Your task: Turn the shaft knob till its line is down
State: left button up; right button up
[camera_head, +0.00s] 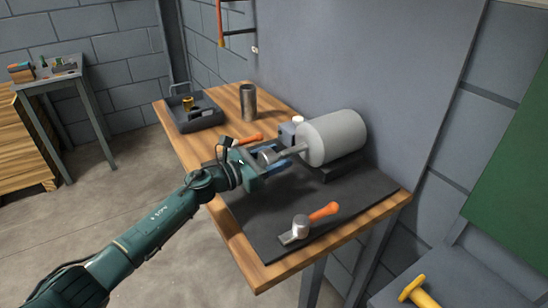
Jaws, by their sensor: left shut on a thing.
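A light grey cylindrical casing (336,137) lies on its side on a dark base on the bench. A shaft (290,151) sticks out of its left end toward my gripper. My left gripper (270,158) is shut on the shaft knob (266,156) at the shaft's outer end. The gripper's jaws hide much of the knob, and I cannot make out its line. My right gripper is not in view.
A metal cylinder (248,102) and a dark tray (194,117) stand farther back. A wall rises behind the casing.

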pick_arm(q)
jog(key=shift+n+p, duration=0.4)
jog(key=shift+n, duration=2.5)
jog(key=o, duration=1)
jog(key=b+v, duration=0.1)
jog(key=v, duration=1.2)
jog(key=shift+a+r, duration=0.1)
